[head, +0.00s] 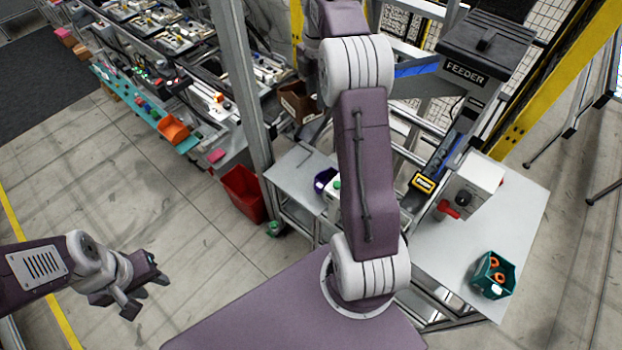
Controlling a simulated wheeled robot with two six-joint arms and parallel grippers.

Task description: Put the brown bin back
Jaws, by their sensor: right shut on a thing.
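A brown bin (298,101), open at the top, shows beside the grey upright post, partly covered by my right arm. I cannot tell what it rests on. My right arm rises through the middle of the view and leaves at the top edge; its gripper is not seen. My left gripper (146,293) is at the lower left, over bare floor, with its fingers apart and nothing between them. It is far from the brown bin.
A red bin (243,194) stands on the floor by the post. A green bin (493,275) with orange parts sits on the right table (455,285). A blue bin (325,180) is on the small table. An orange bin (173,129) is on the left shelf. Floor at left is clear.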

